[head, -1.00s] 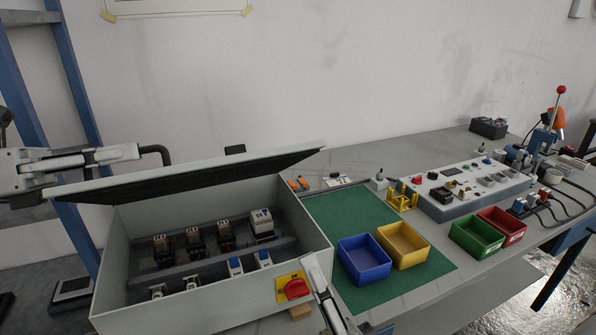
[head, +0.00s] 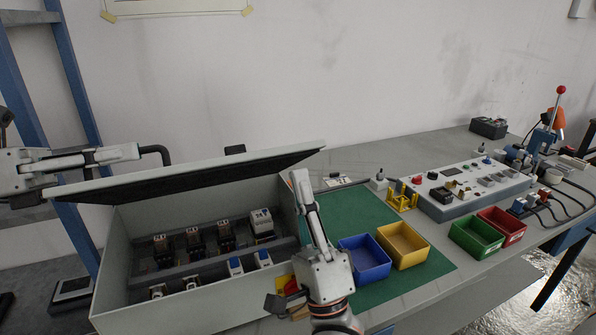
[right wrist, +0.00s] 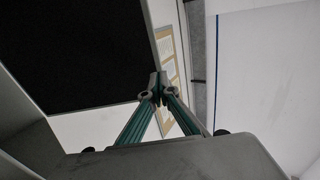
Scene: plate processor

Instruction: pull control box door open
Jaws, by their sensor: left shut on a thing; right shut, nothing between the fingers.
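The control box (head: 215,305) is a grey open case on the bench at the left of the head view, with several modules inside. Its door (head: 195,177) is hinged at the top and stands raised and tilted over the opening, its dark inner face showing. My left gripper (head: 136,152) is shut on a black curved handle (head: 162,151) by the door's left part; the exact contact is hard to see. My right gripper (head: 297,178) is shut and empty, upright at the box's right side, below the door's right end. Its closed fingertips also show in the right wrist view (right wrist: 158,82).
A blue bin (head: 362,262) and a yellow bin (head: 403,246) stand on a green mat (head: 425,279) right of the box. A green bin (head: 476,239), a red bin (head: 503,226) and a control panel (head: 458,205) lie further right. The mat's back part is clear.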

